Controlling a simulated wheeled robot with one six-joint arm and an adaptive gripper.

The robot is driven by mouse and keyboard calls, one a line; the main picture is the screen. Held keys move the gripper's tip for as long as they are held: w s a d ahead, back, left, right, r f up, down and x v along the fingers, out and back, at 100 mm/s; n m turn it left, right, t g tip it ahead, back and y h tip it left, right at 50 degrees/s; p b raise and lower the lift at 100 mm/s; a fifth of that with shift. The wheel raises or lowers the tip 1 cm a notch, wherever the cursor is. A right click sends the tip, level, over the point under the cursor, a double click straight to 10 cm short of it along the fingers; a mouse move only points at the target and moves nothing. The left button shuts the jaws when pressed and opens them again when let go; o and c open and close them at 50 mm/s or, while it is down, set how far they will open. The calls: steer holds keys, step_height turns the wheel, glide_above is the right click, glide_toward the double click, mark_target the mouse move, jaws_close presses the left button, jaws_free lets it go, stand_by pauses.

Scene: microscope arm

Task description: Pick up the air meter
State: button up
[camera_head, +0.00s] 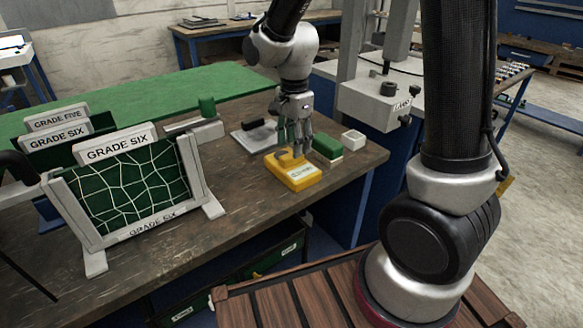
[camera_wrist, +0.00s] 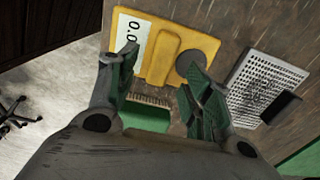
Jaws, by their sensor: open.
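The air meter, which I take to be the yellow device (camera_head: 297,177), lies on the brown workbench (camera_head: 235,200) near its front right edge. It has a white label or display. In the wrist view the yellow device (camera_wrist: 165,65) shows a white display reading "0.0", partly cut off, and a dark round patch. My gripper (camera_head: 294,148) points down over its back part. In the wrist view my gripper (camera_wrist: 162,62) is open, with its fingertips apart on either side of the yellow body. Nothing is held. I cannot tell whether the fingers touch it.
A green block (camera_head: 327,148) and a small white box (camera_head: 353,139) stand close on the right. A perforated grey plate (camera_wrist: 262,88) with a black handle lies nearby. Framed "GRADE SIX" panels (camera_head: 125,190) stand at left. A grey machine (camera_head: 385,103) is behind right.

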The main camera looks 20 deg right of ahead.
mark_target(292, 164)
steer(key=f, duration=0.4)
steer(key=shift+a, duration=0.25)
jaws_close()
